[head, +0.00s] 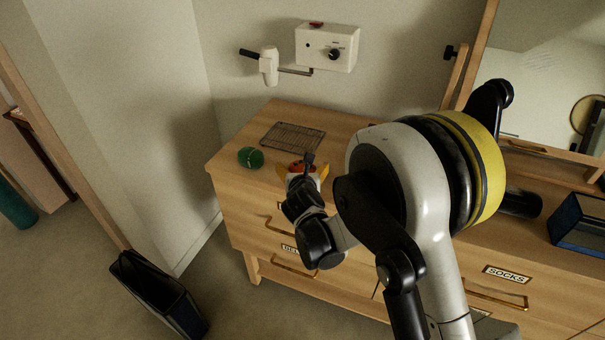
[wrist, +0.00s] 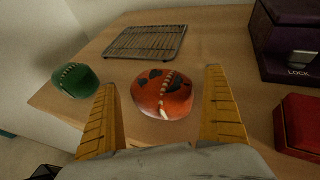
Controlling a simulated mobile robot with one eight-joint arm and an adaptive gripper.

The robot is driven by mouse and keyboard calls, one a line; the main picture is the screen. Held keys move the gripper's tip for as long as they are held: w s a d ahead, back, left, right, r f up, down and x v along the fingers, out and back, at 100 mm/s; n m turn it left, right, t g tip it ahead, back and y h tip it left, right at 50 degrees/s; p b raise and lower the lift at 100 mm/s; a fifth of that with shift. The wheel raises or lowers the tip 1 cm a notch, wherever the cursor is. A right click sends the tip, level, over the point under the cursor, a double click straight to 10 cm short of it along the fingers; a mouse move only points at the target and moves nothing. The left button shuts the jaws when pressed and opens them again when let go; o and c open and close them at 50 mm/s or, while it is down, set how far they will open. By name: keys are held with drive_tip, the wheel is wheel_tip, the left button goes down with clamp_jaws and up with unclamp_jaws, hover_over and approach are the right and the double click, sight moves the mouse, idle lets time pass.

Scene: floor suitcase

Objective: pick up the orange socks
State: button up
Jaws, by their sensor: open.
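The orange socks (wrist: 162,94) are a rounded orange bundle with dark patches and a pale stitched line, lying on the wooden dresser top. In the wrist view they sit between and just beyond the two yellow fingers of my gripper (wrist: 168,110). The gripper is open, with a gap on both sides of the bundle and nothing held. In the head view, the socks (head: 297,167) show as a small orange patch, mostly hidden by my gripper (head: 308,175).
A green bundle (wrist: 74,80) lies left of the socks, also visible in the head view (head: 250,158). A wire rack (wrist: 146,42) lies behind. A dark box marked LOCK (wrist: 285,45) and a red box (wrist: 300,124) stand right. A dark open bin (head: 158,290) stands on the floor.

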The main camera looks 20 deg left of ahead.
drive_tip(key=c, duration=1.3)
drive_tip(key=shift+o, duration=0.2)
drive_tip(key=shift+r, duration=0.1)
